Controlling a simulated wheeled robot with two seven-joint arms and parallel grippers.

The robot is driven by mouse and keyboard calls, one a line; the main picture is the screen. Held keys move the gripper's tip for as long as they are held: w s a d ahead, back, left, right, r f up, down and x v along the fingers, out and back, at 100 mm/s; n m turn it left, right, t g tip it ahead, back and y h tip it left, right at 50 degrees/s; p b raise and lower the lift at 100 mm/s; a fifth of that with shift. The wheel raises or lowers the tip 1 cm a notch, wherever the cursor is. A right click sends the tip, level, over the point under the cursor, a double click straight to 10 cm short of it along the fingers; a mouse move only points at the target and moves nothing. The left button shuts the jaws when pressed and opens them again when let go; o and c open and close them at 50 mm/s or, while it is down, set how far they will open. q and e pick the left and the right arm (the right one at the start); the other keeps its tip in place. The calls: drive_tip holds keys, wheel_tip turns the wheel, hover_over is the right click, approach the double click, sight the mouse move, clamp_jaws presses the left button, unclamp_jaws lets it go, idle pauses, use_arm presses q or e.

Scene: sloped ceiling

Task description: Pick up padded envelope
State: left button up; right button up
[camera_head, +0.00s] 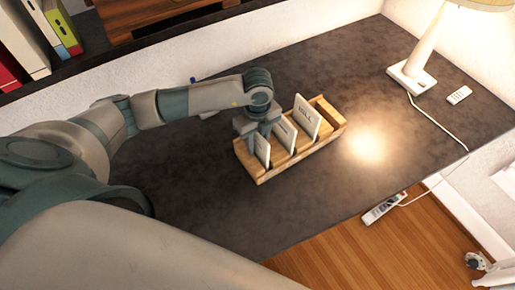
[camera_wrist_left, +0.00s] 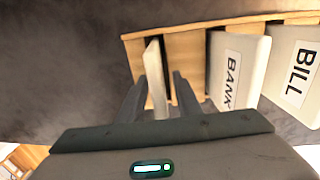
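A wooden letter holder (camera_head: 262,176) stands on the dark desk with pale envelopes upright in its slots. It also shows in the left wrist view (camera_wrist_left: 187,50). A pale envelope (camera_head: 262,150) seen nearly edge-on stands in the left end slot; its face and any label are hidden. My left gripper (camera_head: 260,136) is over that end, pointing down. In the left wrist view its open fingers (camera_wrist_left: 158,95) straddle this envelope (camera_wrist_left: 155,72), with a gap on the right finger's side. I cannot tell whether the left finger touches it.
Envelopes marked BANK (camera_wrist_left: 235,70) and BILL (camera_wrist_left: 292,75) stand close to the right of the fingers. A lamp (camera_head: 412,75) and a small remote (camera_head: 459,95) are at the desk's far right. The desk (camera_head: 410,155) is clear right of the holder.

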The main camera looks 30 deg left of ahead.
use_arm(q)
drive_tip(key=shift+c, duration=0.3)
clamp_jaws()
drive_tip(key=shift+r, duration=0.1)
drive_tip(key=shift+r+b, duration=0.3)
drive_tip(key=shift+r, duration=0.2)
wheel_tip(320, 180, up, 7)
drive_tip(key=b, duration=0.2)
drive_tip(key=shift+r+b, duration=0.2)
drive_tip(key=shift+b, duration=0.2)
drive_tip(key=shift+r, duration=0.8)
